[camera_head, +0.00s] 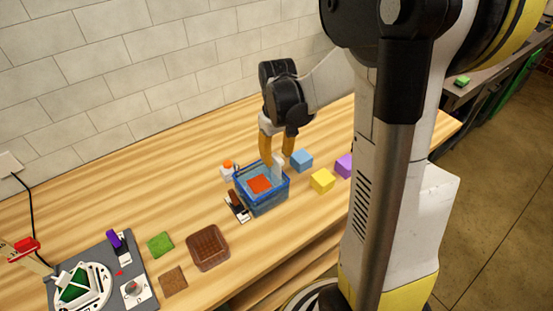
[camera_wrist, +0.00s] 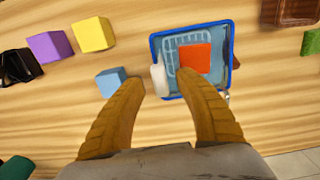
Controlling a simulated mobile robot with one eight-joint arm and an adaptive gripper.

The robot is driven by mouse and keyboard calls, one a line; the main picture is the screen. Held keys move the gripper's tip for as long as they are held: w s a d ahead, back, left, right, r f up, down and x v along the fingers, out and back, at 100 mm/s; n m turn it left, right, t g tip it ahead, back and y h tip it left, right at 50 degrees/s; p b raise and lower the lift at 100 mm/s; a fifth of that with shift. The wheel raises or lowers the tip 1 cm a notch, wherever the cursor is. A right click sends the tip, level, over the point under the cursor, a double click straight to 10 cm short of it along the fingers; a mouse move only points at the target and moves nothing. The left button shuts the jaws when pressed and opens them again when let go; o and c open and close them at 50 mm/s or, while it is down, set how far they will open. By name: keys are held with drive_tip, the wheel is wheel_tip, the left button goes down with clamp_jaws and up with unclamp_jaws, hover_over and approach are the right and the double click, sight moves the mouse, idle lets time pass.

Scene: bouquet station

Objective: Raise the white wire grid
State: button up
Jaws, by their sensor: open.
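A blue-rimmed bin (camera_head: 265,203) stands on the wooden table below my gripper; its rim also shows in the wrist view (camera_wrist: 232,50). A pale wire grid (camera_wrist: 172,52) lies inside it, looking bluish. An orange-red square piece (camera_head: 260,184) is on or over the grid and also shows in the wrist view (camera_wrist: 195,58). A white upright piece (camera_wrist: 160,80) stands at the bin's edge; I cannot tell if it joins the grid. My gripper (camera_head: 276,160) is open, pointing down, with its yellow fingers on either side of this white piece. Contact cannot be told.
Blue (camera_head: 301,160), yellow (camera_head: 322,180) and purple (camera_head: 344,165) cubes stand right of the bin. A white bottle with an orange cap (camera_head: 228,170) is close behind its left side. A brown tray (camera_head: 208,247) and a green square (camera_head: 160,244) lie farther left. A tiled wall runs behind.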

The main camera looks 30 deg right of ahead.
drive_tip(key=shift+f, duration=0.4)
clamp_jaws()
drive_tip(key=shift+r, duration=0.1)
